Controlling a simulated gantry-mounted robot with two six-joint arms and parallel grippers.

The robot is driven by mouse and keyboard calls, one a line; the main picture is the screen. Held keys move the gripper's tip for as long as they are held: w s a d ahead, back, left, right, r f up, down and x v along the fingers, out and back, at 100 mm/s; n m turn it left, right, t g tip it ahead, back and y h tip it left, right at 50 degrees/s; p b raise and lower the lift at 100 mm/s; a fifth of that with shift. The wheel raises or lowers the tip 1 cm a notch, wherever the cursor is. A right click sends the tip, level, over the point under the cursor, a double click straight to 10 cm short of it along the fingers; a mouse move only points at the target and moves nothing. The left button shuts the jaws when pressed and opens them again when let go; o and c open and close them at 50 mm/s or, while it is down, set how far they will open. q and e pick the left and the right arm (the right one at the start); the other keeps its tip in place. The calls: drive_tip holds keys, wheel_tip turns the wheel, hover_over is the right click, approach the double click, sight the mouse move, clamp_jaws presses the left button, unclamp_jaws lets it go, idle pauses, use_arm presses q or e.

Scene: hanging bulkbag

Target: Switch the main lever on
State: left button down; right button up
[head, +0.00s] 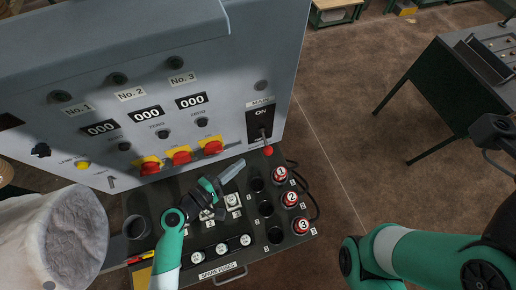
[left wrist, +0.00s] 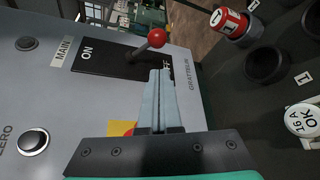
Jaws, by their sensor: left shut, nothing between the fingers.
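The main lever, with its red ball knob (head: 268,151), sits on a black plate (head: 260,122) marked MAIN and ON at the right of the grey panel. The lever points down, toward the lower OFF end. In the left wrist view the red knob (left wrist: 156,38) stands out from the plate, just beyond my fingertips. My left gripper (head: 240,164) is shut and empty, left of and slightly below the knob in the head view. Its fingers (left wrist: 159,73) cover part of the OFF lettering. I see no clear contact with the lever.
Below the panel, a dark shelf holds red numbered fuse caps (head: 290,198), empty round sockets (head: 265,208) and white fuses (head: 221,248). Red rotary switches (head: 180,156) project from the panel. A white bag (head: 60,240) is at left. Floor right of the panel is clear.

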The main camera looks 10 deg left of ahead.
sight(266, 142)
use_arm(q)
drive_tip(key=b+x, duration=0.1)
drive_tip(key=x, duration=0.8)
drive_tip(key=shift+b, duration=0.4)
use_arm(e)
drive_tip(key=shift+f, duration=0.9)
use_arm(q)
drive_tip(key=shift+w+r, duration=0.1)
